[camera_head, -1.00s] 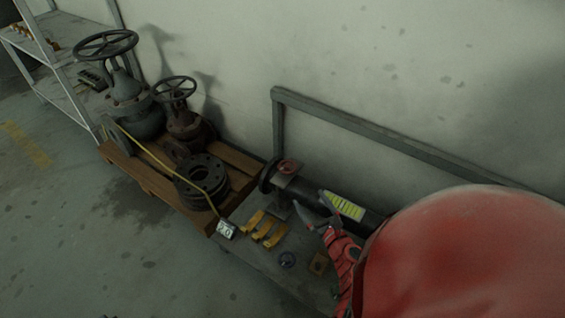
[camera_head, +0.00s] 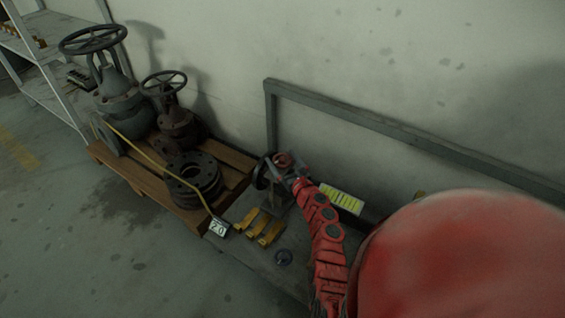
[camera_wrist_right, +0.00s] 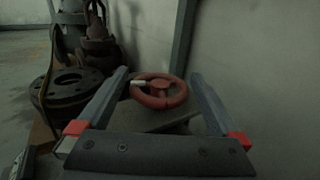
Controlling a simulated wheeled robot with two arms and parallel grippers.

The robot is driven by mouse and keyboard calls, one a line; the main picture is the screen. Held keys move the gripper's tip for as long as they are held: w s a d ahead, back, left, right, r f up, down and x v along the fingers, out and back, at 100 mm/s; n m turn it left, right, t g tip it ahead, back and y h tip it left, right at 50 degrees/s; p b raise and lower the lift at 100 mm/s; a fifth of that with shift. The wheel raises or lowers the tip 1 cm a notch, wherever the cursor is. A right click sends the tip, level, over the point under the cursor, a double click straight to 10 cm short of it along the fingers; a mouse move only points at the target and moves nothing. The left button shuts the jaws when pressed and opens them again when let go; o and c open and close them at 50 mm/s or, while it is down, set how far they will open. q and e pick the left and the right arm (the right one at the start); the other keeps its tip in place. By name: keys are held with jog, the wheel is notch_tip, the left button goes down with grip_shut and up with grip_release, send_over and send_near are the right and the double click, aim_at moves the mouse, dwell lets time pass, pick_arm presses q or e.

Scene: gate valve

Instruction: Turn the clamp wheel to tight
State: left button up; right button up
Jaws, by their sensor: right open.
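The clamp wheel is a small red handwheel (camera_head: 284,159) on top of the dark clamp at the left end of the bench. In the right wrist view the wheel (camera_wrist_right: 160,101) shows its whole rim, its hub and a pale mark on the left of the rim. My right gripper (camera_head: 284,172) is at the wheel and partly covers the clamp. In the right wrist view my right gripper (camera_wrist_right: 158,73) is open, with one finger on each side of the wheel and gaps between them and the rim. My left gripper is not in view.
A wooden pallet (camera_head: 150,185) holds large valves and dark flanges (camera_head: 195,180). A grey rail (camera_head: 400,140) runs along the wall behind.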

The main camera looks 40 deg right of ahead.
jog(key=c, duration=1.1)
